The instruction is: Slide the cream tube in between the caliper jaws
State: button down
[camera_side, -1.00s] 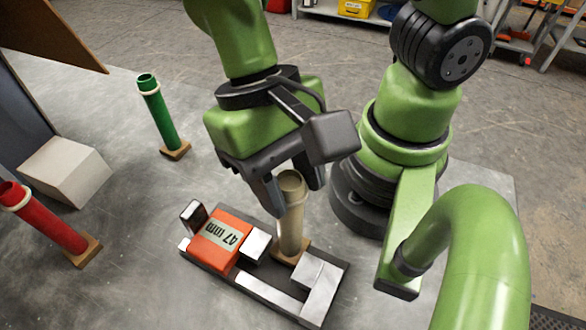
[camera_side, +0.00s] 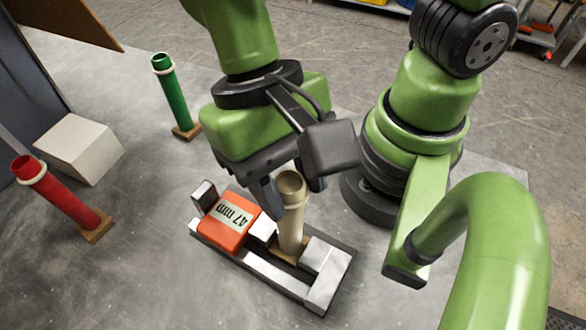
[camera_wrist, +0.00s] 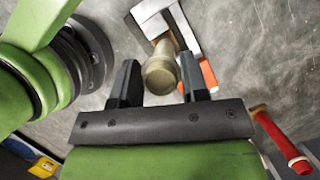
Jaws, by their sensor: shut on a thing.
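The cream tube (camera_side: 291,215) stands close to upright on a small wooden base, with its open top between my fingers. My gripper (camera_side: 294,194) is shut on its upper part; one finger is partly hidden. The caliper (camera_side: 268,270) lies on the table with an orange "47 mm" body (camera_side: 230,219). The tube's foot is in the gap between the silver jaw by the orange body (camera_side: 262,231) and the end jaw (camera_side: 326,262). Contact with either jaw cannot be told. The wrist view shows the tube (camera_wrist: 160,75) between both fingers, with the caliper (camera_wrist: 165,25) beyond.
A green tube (camera_side: 170,92) stands at the back left, and a red tube (camera_side: 62,196) at the left. A pale block (camera_side: 78,148) lies near the red tube. The grey table is bare in front of the caliper.

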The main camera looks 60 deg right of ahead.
jog(key=shift+a, duration=0.1)
jog(key=c, duration=0.5)
grip_release()
jog(key=shift+c, duration=0.2)
jog(key=v, duration=1)
jog(key=d+r+t, duration=0.3)
jog(key=d+t, duration=0.2)
jog(key=d, duration=0.2)
jog(key=d+r+n+t, duration=0.1)
jog(key=d+r+t, duration=0.2)
jog(key=d+t, duration=0.3)
jog(key=shift+w+d+r, duration=0.15)
jog(key=shift+w+d, duration=0.25)
jog(key=shift+d, duration=0.2)
